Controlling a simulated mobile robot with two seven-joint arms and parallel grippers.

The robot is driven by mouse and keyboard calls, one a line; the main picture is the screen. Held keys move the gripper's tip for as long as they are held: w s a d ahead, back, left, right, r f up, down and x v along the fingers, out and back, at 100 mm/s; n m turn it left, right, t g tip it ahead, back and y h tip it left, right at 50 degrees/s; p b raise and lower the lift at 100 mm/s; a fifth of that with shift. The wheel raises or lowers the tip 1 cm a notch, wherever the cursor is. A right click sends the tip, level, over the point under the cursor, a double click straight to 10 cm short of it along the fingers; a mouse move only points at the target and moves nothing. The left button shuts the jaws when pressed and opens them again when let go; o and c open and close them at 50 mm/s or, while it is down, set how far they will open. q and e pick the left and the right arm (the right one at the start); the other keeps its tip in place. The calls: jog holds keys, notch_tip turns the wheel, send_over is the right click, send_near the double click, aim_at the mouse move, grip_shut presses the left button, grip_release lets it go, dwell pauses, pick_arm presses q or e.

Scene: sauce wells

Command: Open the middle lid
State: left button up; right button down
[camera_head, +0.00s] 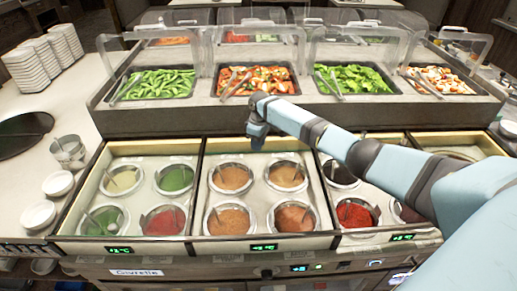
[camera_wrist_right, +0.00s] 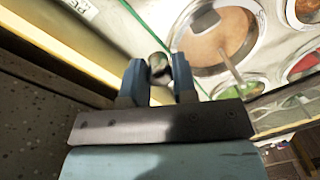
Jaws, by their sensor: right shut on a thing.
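The middle sauce bay (camera_head: 257,200) holds several round wells of orange-brown sauce, all visible from above. My right gripper (camera_head: 257,132) is at the back edge of this bay, pointing down. In the right wrist view, its two fingers (camera_wrist_right: 158,80) are closed around a small round metallic knob or handle (camera_wrist_right: 158,64). A thin green line, like the edge of a clear pane, runs beside the knob. The lid's pane is hard to make out, so I cannot tell how far it stands open. My left gripper is not in view.
Left and right sauce bays flank the middle one. Clear domes (camera_head: 262,45) cover salad trays (camera_head: 160,83) behind the gripper. My right arm crosses over the right bay. Bowls (camera_head: 38,215) and a metal cup (camera_head: 69,152) stand at left.

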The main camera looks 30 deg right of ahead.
jog(key=c, duration=0.9)
grip_release()
jog(key=r, duration=0.9)
jog(key=d+r, duration=0.1)
jog(key=r, duration=0.3)
jog(key=shift+w+r+b, duration=0.35)
jog(key=shift+w+r, duration=0.05)
jog(key=shift+c, duration=0.3)
